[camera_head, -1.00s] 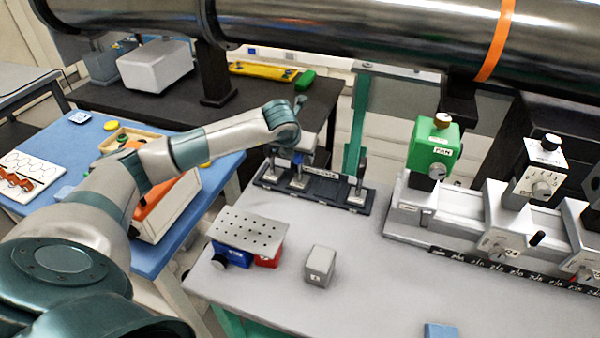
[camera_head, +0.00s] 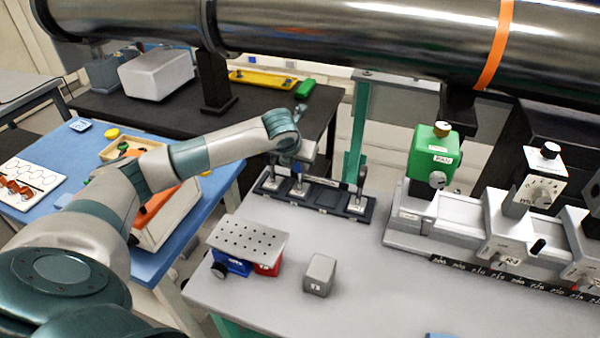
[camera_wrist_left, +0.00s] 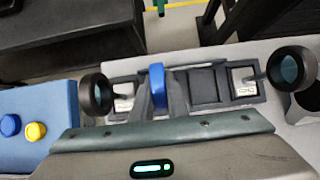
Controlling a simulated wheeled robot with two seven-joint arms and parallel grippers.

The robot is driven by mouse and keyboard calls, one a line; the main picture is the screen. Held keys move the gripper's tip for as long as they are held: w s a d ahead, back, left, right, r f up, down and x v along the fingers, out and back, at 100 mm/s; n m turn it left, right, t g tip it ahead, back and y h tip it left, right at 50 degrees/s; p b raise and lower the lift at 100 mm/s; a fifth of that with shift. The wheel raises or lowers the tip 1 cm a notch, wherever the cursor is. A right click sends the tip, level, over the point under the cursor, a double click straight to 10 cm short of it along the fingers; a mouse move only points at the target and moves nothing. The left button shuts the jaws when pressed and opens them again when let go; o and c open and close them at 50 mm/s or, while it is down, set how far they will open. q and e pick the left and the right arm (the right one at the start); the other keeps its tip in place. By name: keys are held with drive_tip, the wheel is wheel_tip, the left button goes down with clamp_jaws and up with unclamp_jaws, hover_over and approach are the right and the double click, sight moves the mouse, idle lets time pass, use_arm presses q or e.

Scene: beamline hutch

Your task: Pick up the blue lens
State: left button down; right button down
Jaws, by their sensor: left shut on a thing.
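The blue lens (camera_wrist_left: 157,88) shows nearly edge-on in the left wrist view, between the fingers of my left gripper (camera_wrist_left: 155,100), which is shut on it. In the head view the blue lens (camera_head: 297,168) is a small blue patch, mostly hidden under my left gripper (camera_head: 299,158). Its post and pale base appear at the dark lens rack (camera_head: 329,199); I cannot tell whether the base is clear of the slot. My right gripper is not in view.
Black-rimmed lenses stand left (camera_wrist_left: 97,95) and right (camera_wrist_left: 291,69) of the blue lens, close by. A perforated plate (camera_head: 247,238) and a grey block (camera_head: 319,274) are in front. A green-topped unit (camera_head: 434,152) stands right. A large metal pipe (camera_head: 350,35) crosses above.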

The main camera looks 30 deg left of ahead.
use_arm(q)
drive_tip(key=shift+r, duration=0.15)
wheel_tip(320, 180, up, 4)
drive_tip(key=shift+f+p, duration=0.2)
drive_tip(key=shift+p, duration=0.35)
drive_tip(key=s+d+r+p, duration=0.2)
drive_tip(key=d+r, duration=0.5)
drive_tip(key=d, duration=0.4)
drive_tip(key=shift+s+d+p, duration=0.2)
drive_tip(key=shift+p, duration=0.1)
drive_tip(key=shift+d+r, duration=0.1)
